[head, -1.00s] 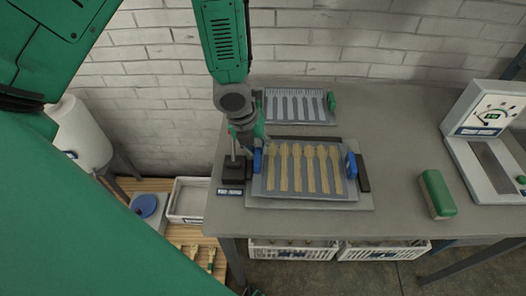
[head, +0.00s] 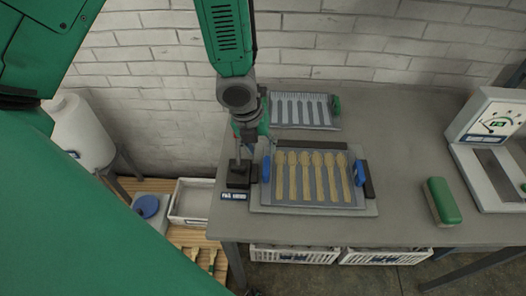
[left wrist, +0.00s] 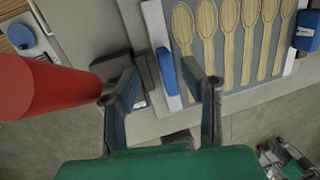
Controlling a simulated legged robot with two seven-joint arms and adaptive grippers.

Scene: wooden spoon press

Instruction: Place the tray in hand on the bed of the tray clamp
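The grey tray (head: 345,199) with several wooden spoons lies on the light bed of the tray clamp (head: 370,209). Blue pads flank it, the left pad (head: 266,168) and the right pad (head: 359,173). The tray and left pad also show in the left wrist view, the tray (left wrist: 215,83) and the pad (left wrist: 166,72). My left gripper (head: 258,138) is by the tray's back left corner. In the left wrist view my left gripper (left wrist: 195,72) has its fingers apart with nothing held between them. My right gripper is out of view.
A black block with a thin rod (head: 238,174) stands left of the bed. A red cylinder (left wrist: 45,85) is close on the left in the left wrist view. An empty moulded tray (head: 303,110) lies behind. A green brush-like block (head: 441,201) and scale (head: 490,180) are right.

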